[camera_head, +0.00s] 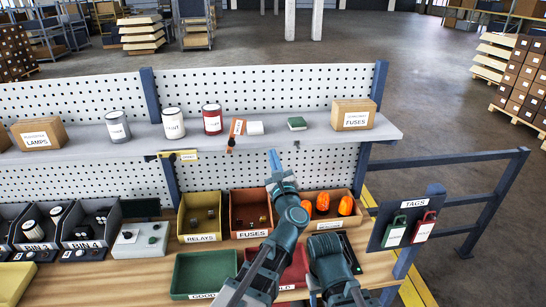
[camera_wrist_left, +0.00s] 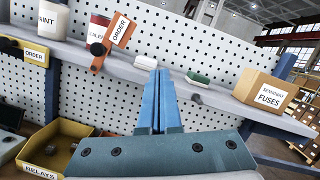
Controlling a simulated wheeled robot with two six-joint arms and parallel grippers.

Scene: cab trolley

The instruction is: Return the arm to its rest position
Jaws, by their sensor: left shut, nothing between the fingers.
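My left gripper (camera_head: 273,158) points up in front of the pegboard, just below the shelf (camera_head: 375,128). Its blue fingers are pressed together with nothing between them, as the left wrist view (camera_wrist_left: 158,78) also shows. My left arm (camera_head: 288,228) reaches up from the bottom of the head view, across the workbench. My right gripper does not show.
The shelf holds cans, a LAMPS box (camera_head: 39,134), a FUSES box (camera_head: 353,114), an orange ORDER tag (camera_head: 237,128), a white block (camera_head: 255,128) and a green-and-white block (camera_head: 297,123). Below are a RELAYS bin (camera_head: 199,238), a FUSES bin (camera_head: 250,234) and a green tray (camera_head: 204,270).

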